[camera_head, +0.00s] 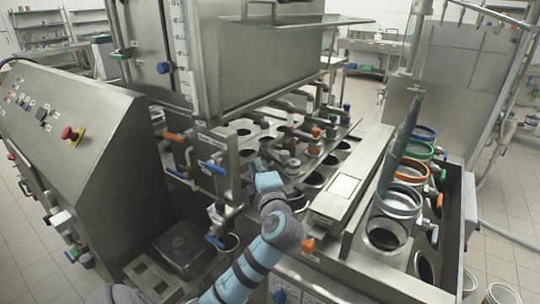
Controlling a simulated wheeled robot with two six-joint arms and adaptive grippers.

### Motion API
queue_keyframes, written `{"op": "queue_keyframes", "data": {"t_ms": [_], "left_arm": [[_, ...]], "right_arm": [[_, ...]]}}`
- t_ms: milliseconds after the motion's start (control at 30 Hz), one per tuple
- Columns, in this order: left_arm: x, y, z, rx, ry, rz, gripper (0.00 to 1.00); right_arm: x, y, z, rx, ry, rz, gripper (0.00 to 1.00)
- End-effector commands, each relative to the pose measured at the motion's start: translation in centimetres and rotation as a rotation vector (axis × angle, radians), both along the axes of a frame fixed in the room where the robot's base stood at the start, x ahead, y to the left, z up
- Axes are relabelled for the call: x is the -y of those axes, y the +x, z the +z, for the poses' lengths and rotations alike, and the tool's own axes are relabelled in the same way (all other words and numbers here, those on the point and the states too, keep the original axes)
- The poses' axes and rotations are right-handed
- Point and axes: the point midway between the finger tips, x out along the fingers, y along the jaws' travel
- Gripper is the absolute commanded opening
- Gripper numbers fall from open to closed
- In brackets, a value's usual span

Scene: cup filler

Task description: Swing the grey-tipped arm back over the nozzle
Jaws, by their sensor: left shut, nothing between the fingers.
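My left arm comes up from the bottom of the head view. Its gripper (259,166) is at the near left edge of the nozzle deck, small and partly hidden by my own wrist; it is shut and empty. Just beyond it, the steel deck (345,131) carries round dark openings and upright fittings. A grey-topped fitting (290,164) stands right of the gripper, with a gap between them in the picture. I cannot tell for sure which part is the grey-tipped arm or which opening is its nozzle. My right gripper is not in view.
Orange (174,137) and blue (213,168) handles stick out left of the gripper. A steel hopper (260,60) stands behind. A trough with coloured rings (410,171) is at right, a control cabinet (65,145) at left. Tiled floor shows at lower right.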

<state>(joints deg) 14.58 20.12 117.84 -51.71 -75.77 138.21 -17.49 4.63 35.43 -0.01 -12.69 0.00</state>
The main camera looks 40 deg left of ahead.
Motion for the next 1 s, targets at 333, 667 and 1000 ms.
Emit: {"op": "queue_keyframes", "data": {"t_ms": [333,667,1000], "left_arm": [[-2.3,3.8,0.1,0.000,-0.006,0.001,0.00],[-1.0,4.8,0.0,-0.002,0.001,0.004,0.00],[-0.9,5.1,-0.5,0.004,0.000,0.030,0.00]], "right_arm": [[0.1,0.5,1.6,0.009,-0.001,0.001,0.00],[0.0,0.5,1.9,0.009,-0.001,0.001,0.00],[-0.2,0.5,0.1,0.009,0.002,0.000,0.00]]}}
